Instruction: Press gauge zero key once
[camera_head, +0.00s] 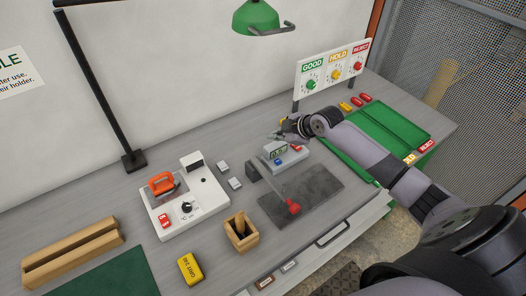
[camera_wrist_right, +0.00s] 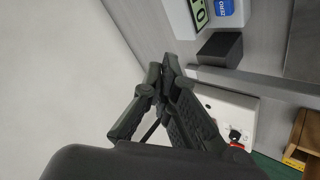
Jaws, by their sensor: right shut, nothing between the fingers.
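The gauge (camera_head: 272,165) stands on the bench at the back edge of a dark mat, with a small display, a blue key (camera_head: 278,162) and a red key (camera_head: 296,148). In the right wrist view the blue key (camera_wrist_right: 226,8), lettered ZERO, is at the top beside the gauge's display (camera_wrist_right: 200,14), both partly cut off. My right gripper (camera_head: 279,134) is shut and empty, behind the gauge in the head view and apart from its keys. Its fingertips (camera_wrist_right: 168,62) come together in the wrist view, to the left of the gauge. My left gripper is not in view.
A red-tipped lever (camera_head: 292,208) reaches over the mat (camera_head: 325,187). A white device (camera_head: 210,205) with an orange part and a wooden box (camera_head: 241,238) stand left of it. A green tray (camera_head: 385,122) and a GOOD/HOLD/REJECT panel (camera_head: 333,68) are at the right.

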